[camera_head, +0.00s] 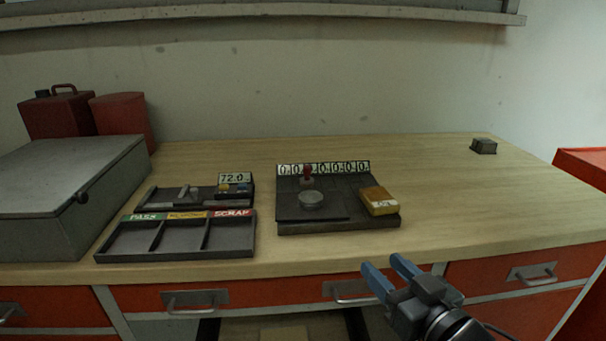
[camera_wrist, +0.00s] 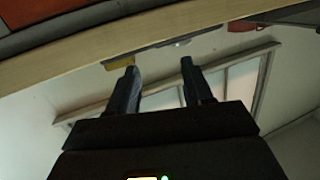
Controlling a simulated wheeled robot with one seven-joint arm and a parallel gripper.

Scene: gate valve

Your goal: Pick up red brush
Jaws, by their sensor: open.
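A small red upright piece (camera_head: 307,174) stands at the back of a dark tray-like station (camera_head: 338,224) on the bench, behind a round grey disc (camera_head: 311,199). It is too small to tell whether it is the red brush; no other brush shape is clear. My gripper (camera_head: 388,266) is open and empty in front of the bench's front edge, to the right of and nearer than the red piece. In the wrist view my open fingers (camera_wrist: 158,66) have nothing between them.
A yellow-brown block (camera_head: 380,201) lies on the station's right side. A sorting tray (camera_head: 180,239) with labelled compartments, a panel reading 72.0 (camera_head: 235,179) and a grey box (camera_head: 62,200) stand left. A small dark block (camera_head: 483,146) lies far right. The bench's right side is mostly clear.

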